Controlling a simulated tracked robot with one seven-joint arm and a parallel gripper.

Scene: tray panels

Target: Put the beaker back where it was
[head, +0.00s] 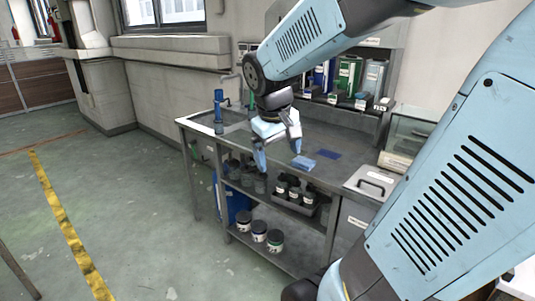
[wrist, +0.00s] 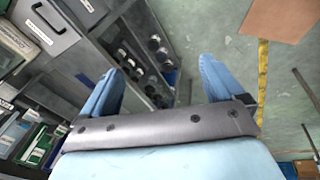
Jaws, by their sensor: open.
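I cannot make out a beaker for certain in either view. My gripper (head: 279,158) is open over the front of the metal bench (head: 235,143), with nothing seen between its fingers.
A blue bottle (head: 218,104) stands by the sink at the bench's left end. A grey handled box (head: 373,183) is at the right. Binders (head: 349,75) stand on the rear shelf. Several jars (head: 260,231) are below.

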